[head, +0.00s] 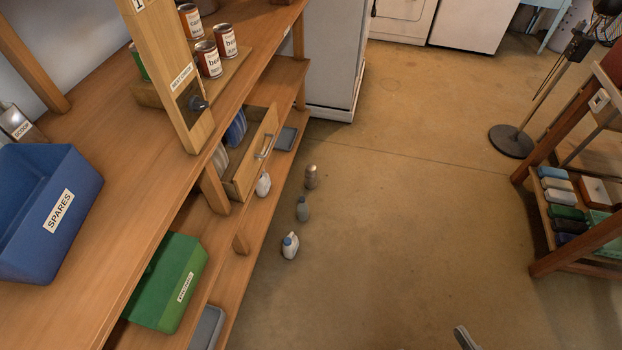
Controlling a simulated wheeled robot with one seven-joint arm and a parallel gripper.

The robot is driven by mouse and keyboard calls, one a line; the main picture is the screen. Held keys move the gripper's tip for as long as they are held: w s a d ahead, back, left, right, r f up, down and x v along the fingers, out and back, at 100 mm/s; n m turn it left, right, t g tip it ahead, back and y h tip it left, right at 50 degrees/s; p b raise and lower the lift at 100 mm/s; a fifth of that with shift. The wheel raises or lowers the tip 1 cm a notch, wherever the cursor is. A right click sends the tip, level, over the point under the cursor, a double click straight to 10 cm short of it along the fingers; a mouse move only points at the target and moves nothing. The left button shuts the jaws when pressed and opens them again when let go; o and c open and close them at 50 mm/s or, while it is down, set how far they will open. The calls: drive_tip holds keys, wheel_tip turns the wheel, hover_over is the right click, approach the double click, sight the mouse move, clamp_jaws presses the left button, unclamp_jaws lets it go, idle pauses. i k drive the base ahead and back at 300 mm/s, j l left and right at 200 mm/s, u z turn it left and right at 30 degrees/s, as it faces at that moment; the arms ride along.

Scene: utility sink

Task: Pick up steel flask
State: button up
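A small metallic-looking flask (311,177) stands upright on the floor, right of the wooden shelf unit; it looks like the steel flask, though it is small in view. A grey-blue bottle (303,209) stands just in front of it. A grey part at the bottom edge, right of centre, appears to be the tip of my gripper (465,338). It is far from the flask, and the rest is cut off, so its opening does not show.
A white jug (263,184) sits on the lower shelf beside an open drawer (262,150). A blue bin (45,210), green bin (170,280) and cans fill the shelves. A stand base (512,141) and wooden rack (560,255) are right. The middle floor is clear.

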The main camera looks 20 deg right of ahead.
sight(310, 172)
drive_tip(key=i+l, duration=0.2)
drive_tip(key=i, duration=0.25)
drive_tip(key=i+l+u, duration=0.1)
drive_tip(key=i, duration=0.4)
drive_tip(key=i+l, duration=0.6)
drive_tip(key=i, duration=0.3)
drive_tip(key=i+l+u, duration=0.1)
drive_tip(key=i+l, duration=0.15)
drive_tip(key=i, duration=0.2)
